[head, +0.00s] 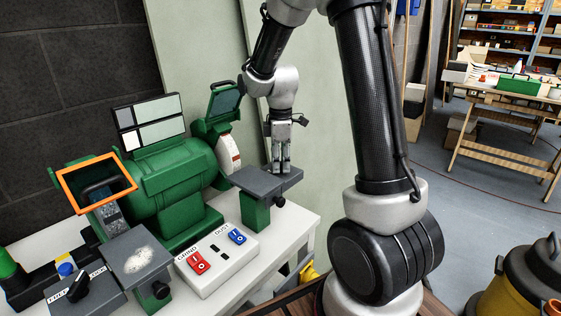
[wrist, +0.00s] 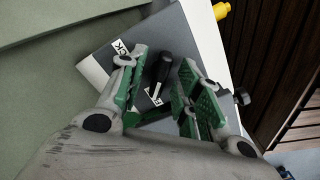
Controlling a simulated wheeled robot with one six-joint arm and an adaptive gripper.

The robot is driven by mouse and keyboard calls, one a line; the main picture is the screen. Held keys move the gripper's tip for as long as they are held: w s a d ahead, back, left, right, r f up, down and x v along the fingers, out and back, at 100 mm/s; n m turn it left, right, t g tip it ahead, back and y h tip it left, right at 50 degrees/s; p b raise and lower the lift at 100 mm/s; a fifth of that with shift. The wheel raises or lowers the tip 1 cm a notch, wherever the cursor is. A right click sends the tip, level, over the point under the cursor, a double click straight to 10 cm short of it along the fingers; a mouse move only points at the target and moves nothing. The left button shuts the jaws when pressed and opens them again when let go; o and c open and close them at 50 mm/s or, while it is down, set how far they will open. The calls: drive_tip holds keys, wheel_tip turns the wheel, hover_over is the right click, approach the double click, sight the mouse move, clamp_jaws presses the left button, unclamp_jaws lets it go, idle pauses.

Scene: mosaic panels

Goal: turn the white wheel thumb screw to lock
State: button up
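A black lever-shaped screw (wrist: 160,68) stands on a dark grey plate (wrist: 170,30) with white labels, one reading "CK", in the wrist view. My gripper (wrist: 158,90) is open, its green-padded fingers on either side of the lever with gaps visible. In the head view my gripper (head: 280,165) points down over the grey rest (head: 258,181) in front of the white wheel (head: 229,153). The lever is hidden there. A black side knob (head: 278,202) sits on the rest's front, also seen in the wrist view (wrist: 241,97).
The green grinder (head: 165,185) fills the bench left of my gripper. A switch box (head: 215,258) with red and blue switches lies in front. Another rest (head: 135,255) and a labelled box with a black lever (head: 78,287) stand left. A pale wall panel (head: 320,120) is behind.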

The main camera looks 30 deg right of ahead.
clamp_jaws()
drive_tip(key=shift+m, duration=0.3)
drive_tip(key=m, duration=0.3)
drive_tip(key=shift+m, duration=0.3)
drive_tip(key=m, duration=0.4)
drive_tip(key=shift+m, duration=0.3)
drive_tip(key=m, duration=0.4)
drive_tip(key=shift+m, duration=2.5)
